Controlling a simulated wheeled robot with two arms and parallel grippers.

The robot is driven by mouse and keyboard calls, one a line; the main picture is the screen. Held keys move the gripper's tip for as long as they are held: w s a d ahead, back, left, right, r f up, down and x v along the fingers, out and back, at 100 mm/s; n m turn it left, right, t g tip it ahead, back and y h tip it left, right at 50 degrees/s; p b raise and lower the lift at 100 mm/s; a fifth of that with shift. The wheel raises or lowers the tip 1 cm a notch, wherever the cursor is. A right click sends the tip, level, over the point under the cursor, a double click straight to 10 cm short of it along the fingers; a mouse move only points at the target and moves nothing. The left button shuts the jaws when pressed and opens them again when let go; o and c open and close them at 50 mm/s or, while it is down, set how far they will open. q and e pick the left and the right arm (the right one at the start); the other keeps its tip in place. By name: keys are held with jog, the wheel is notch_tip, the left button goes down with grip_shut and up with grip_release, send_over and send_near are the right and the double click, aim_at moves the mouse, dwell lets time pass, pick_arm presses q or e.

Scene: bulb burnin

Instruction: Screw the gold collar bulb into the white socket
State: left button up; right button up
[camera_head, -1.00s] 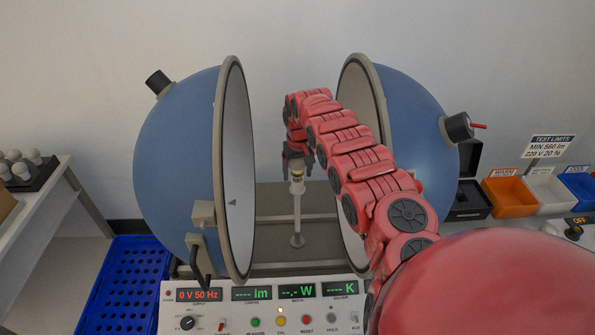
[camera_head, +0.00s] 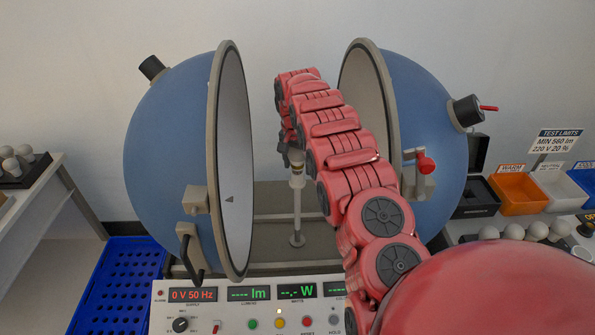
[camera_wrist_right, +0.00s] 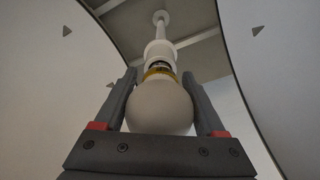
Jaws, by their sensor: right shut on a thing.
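My right gripper (camera_wrist_right: 162,108) is shut on the gold collar bulb, with one finger on each side of its white globe (camera_wrist_right: 160,108). The gold collar (camera_wrist_right: 160,73) shows just beyond the globe, in line with the white socket (camera_wrist_right: 158,50). A narrow dark band lies between collar and socket; how deep the bulb's base sits in the socket cannot be told. In the head view the white socket (camera_head: 297,184) stands upright on its post between the sphere halves, with my right gripper (camera_head: 291,155) just above it. The globe is mostly hidden there. My left gripper is not in view.
The open blue sphere halves stand left (camera_head: 165,150) and right (camera_head: 435,140) of my right arm. A control panel (camera_head: 235,310) is in front. A blue crate (camera_head: 115,285) is at left. Orange (camera_head: 520,195) and white (camera_head: 553,188) bins and several bulbs are at right.

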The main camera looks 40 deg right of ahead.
jog(key=o, duration=1.2)
jog(key=shift+o, duration=0.2)
